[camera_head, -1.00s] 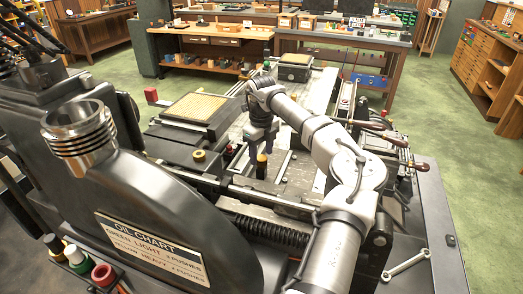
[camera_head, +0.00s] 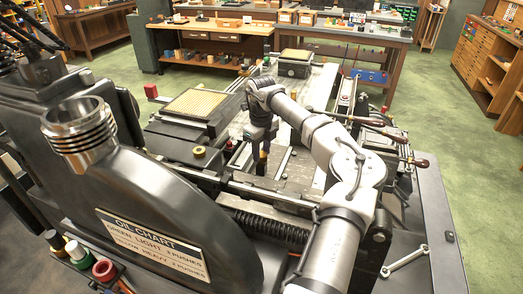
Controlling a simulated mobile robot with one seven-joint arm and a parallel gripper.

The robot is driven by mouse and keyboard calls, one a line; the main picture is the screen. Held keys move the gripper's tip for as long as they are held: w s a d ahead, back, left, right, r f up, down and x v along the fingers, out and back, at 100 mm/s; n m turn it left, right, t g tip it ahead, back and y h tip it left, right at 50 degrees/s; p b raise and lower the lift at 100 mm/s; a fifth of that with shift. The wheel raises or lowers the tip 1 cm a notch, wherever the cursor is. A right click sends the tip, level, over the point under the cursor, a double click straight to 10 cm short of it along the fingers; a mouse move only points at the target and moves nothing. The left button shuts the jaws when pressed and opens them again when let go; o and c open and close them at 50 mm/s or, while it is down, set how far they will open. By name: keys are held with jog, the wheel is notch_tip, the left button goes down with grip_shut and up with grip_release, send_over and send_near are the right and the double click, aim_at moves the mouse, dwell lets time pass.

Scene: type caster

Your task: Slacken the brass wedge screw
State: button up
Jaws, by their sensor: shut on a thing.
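My gripper (camera_head: 262,147) points down over the machine bed, right of the pale gridded plate. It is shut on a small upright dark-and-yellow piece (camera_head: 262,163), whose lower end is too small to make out. A round brass-coloured knob with a dark centre (camera_head: 199,152) stands on the machine to the left of my gripper, apart from it. I cannot tell whether this is the brass wedge screw. The spot directly below the held piece is not clear.
The large dark casting with an oil chart plate (camera_head: 152,243) fills the left front. A gridded plate (camera_head: 200,104) lies behind the knob. Wooden-handled levers (camera_head: 415,162) stick out at the right. A spanner-like bar (camera_head: 405,262) lies at the front right. Benches stand behind.

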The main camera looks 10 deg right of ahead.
jog(key=n, duration=0.5)
jog(key=shift+n, duration=0.3)
jog(key=n, duration=1)
jog(key=shift+n, duration=3)
jog(key=o, duration=1)
jog(key=shift+c, duration=0.2)
